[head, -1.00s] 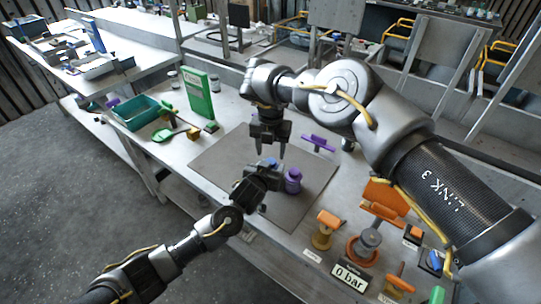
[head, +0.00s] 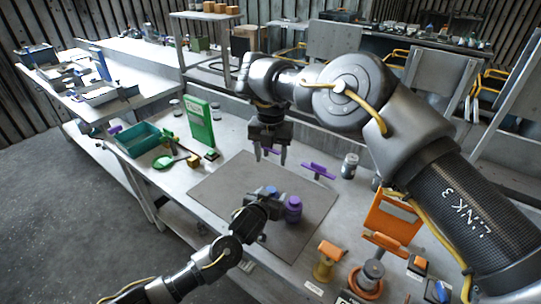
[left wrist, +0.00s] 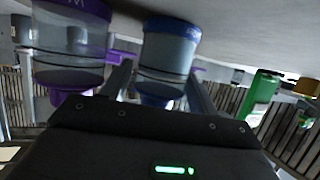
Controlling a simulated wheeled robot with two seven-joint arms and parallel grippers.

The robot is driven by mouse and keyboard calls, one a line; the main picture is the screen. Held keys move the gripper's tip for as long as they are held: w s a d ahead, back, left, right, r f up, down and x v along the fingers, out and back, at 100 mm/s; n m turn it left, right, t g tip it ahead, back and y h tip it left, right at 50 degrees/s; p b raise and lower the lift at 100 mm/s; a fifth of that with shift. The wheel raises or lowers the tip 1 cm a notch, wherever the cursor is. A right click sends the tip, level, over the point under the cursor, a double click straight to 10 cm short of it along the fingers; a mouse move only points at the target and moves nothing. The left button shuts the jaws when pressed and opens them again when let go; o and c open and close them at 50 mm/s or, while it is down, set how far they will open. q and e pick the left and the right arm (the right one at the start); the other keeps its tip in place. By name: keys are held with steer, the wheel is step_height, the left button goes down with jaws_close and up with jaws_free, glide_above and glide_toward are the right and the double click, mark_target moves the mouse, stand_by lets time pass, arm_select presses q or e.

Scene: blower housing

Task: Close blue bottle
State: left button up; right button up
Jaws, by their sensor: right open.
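The blue bottle (head: 271,190) stands on the grey mat (head: 225,180), partly hidden by my left gripper (head: 256,207). In the left wrist view, which is upside down, the blue bottle (left wrist: 168,58) sits between the two fingers, which appear shut on its body. Its blue upper end is partly hidden by the gripper, so I cannot tell whether a cap is on it. A purple bottle (head: 293,209) stands close beside it and shows in the left wrist view (left wrist: 65,50). My right gripper (head: 270,158) is open and empty, above and behind the bottles, fingers pointing down.
A purple T-shaped piece (head: 318,170) lies behind the mat. A green box (head: 198,122) and teal bin (head: 138,140) stand at the left. Orange fixtures (head: 392,215) crowd the right. The mat's left part is clear.

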arm_select(q)
steer(key=shift+o, duration=1.1)
steer(key=v, duration=1)
steer(key=shift+s+a+r, duration=0.2)
steer(key=shift+s, duration=0.15)
